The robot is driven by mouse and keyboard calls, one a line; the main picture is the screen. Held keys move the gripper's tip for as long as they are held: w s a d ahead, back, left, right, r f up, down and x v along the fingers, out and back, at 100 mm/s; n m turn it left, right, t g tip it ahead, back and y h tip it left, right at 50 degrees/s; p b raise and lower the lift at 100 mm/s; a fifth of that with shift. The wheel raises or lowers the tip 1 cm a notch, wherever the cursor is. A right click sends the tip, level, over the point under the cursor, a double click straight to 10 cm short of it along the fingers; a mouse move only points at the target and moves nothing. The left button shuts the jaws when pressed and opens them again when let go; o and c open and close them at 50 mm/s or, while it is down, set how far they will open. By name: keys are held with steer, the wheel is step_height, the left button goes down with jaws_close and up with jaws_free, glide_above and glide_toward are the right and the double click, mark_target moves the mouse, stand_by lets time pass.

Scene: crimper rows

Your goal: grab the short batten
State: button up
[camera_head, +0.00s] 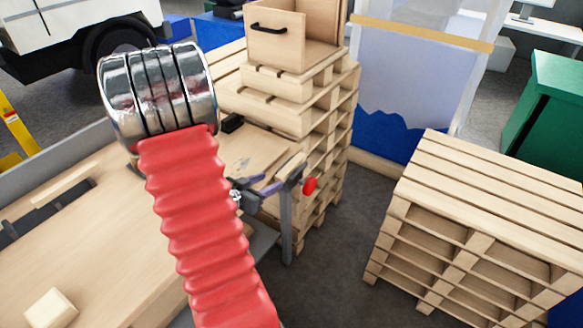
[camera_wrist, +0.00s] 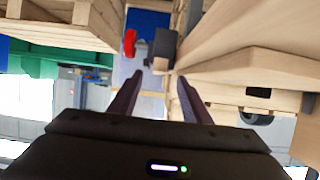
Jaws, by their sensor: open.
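I cannot tell for sure which piece is the short batten. In the head view, a short pale wooden block (camera_head: 50,308) lies on the bench at the lower left. A thin wooden strip (camera_head: 48,197) lies farther back on the bench. Another short wooden piece (camera_head: 283,172) shows at the bench's right corner, close to my gripper (camera_head: 270,184). My gripper is partly hidden behind my red arm sleeve. In the wrist view my gripper (camera_wrist: 157,95) is open, its two dark purple fingers apart with nothing held between them.
The wooden bench (camera_head: 110,245) fills the left. A red knob (camera_head: 310,184) sits by its corner, near my fingertips. Pallets (camera_head: 325,125) carrying a drawer box (camera_head: 275,38) stand behind. Another pallet stack (camera_head: 480,220) stands right. Dark floor between them is free.

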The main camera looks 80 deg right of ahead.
mark_target(279, 177)
steer(key=shift+x, duration=2.65)
steer(key=shift+a, duration=0.1)
steer(key=shift+c, duration=0.2)
jaws_close()
